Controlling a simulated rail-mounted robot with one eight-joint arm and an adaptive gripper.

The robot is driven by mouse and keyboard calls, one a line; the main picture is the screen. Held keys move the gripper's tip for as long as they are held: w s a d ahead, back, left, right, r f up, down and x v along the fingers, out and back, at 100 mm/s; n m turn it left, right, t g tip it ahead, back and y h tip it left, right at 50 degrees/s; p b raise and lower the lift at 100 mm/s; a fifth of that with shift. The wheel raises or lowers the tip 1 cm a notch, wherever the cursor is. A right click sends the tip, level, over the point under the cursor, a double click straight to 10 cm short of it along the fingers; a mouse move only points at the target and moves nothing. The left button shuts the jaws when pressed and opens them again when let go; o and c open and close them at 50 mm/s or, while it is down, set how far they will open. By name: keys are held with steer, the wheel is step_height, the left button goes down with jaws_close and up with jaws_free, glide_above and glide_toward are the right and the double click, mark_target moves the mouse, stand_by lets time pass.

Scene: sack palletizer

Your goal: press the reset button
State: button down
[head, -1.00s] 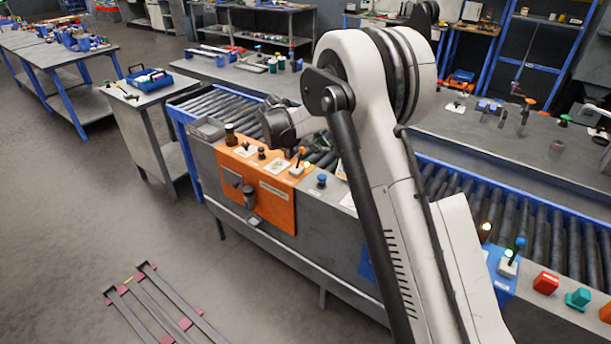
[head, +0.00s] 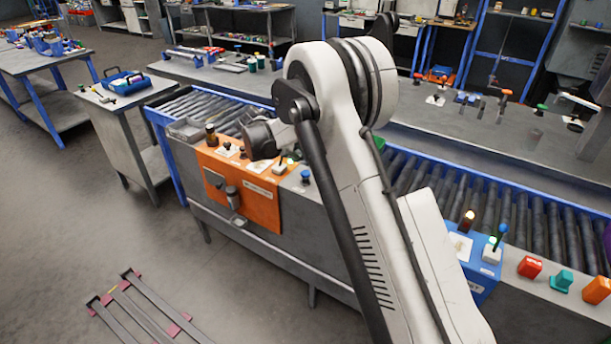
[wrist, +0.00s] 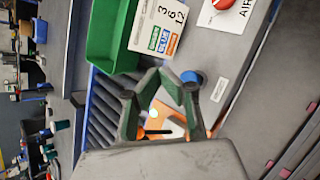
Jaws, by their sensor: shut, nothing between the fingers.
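A blue-topped round knob (head: 305,177) stands on the grey conveyor ledge just right of the orange panel. A blue knob, seemingly the same one, shows in the wrist view (wrist: 192,77) beside a small white label too small to read. I cannot tell which control is the reset button. My gripper (wrist: 160,76) is shut and empty, its fingertips together left of the blue knob in the picture. The gap to the knob is unclear. In the head view the fingers are hidden behind my arm.
A green bin (wrist: 105,40), a number card (wrist: 158,25) and a red button (wrist: 222,4) lie beyond the fingertips. A blue panel (head: 478,290) and red block (head: 530,267) are at right.

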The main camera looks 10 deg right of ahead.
mark_target(305, 173)
steer(key=shift+f+b, duration=1.2)
steer(key=shift+f, duration=1.05)
steer(key=shift+f, duration=0.1)
steer(key=shift+f+b, duration=0.35)
steer(key=shift+b, duration=0.15)
steer(key=shift+f+b, duration=0.55)
steer(key=shift+f, duration=0.05)
stand_by(0.4)
stand_by(0.3)
steer(key=shift+r+p, duration=0.3)
steer(key=shift+r, duration=0.75)
steer(key=shift+r, duration=0.1)
steer(key=shift+r+p, duration=0.85)
steer(key=shift+r, duration=1.55)
